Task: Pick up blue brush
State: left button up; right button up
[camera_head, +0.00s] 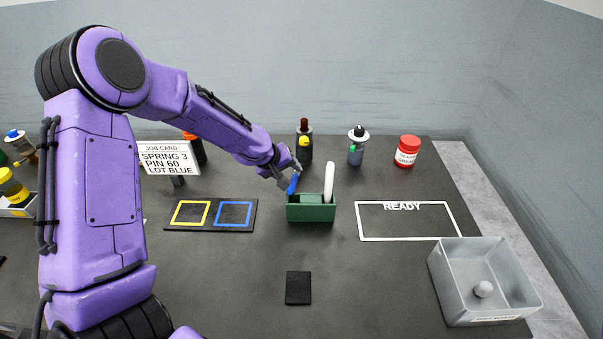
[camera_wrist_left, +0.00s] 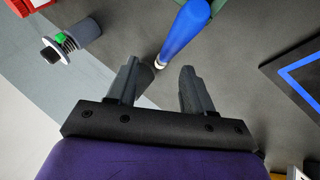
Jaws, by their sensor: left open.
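The blue brush (camera_head: 293,186) stands tilted in the left part of a green holder (camera_head: 311,214), its lower end hidden inside. A white brush-like handle (camera_head: 329,182) stands in the holder's right part. My left gripper (camera_head: 289,178) is at the upper end of the blue brush, coming from the upper left. In the left wrist view the fingers (camera_wrist_left: 160,85) are open and empty. The blue brush (camera_wrist_left: 184,36) lies just beyond the fingertips, its pale end pointing toward the gap between them. I cannot tell whether they touch. My right gripper is not in view.
A mat with yellow and blue squares (camera_head: 210,224) lies left of the holder, near the job card (camera_head: 169,158). Several bottles and a red-lidded jar (camera_head: 407,151) stand behind. A grey bin (camera_head: 456,309) holds a ball at right. The READY outline (camera_head: 410,239) is empty.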

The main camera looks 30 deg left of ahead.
aim_at(295, 180)
pick_arm(q)
notch_tip(295, 180, down, 2)
jog(key=shift+f+p, duration=0.15)
jog(key=shift+p, duration=0.2)
jog(key=x, duration=0.5)
jog(key=shift+w+a+f+p, duration=0.1)
jog(key=shift+w+f+p, duration=0.1)
jog(key=shift+p, duration=0.2)
jog(key=shift+s+r, duration=0.25)
jog(key=shift+w+f, duration=0.1)
grip_shut()
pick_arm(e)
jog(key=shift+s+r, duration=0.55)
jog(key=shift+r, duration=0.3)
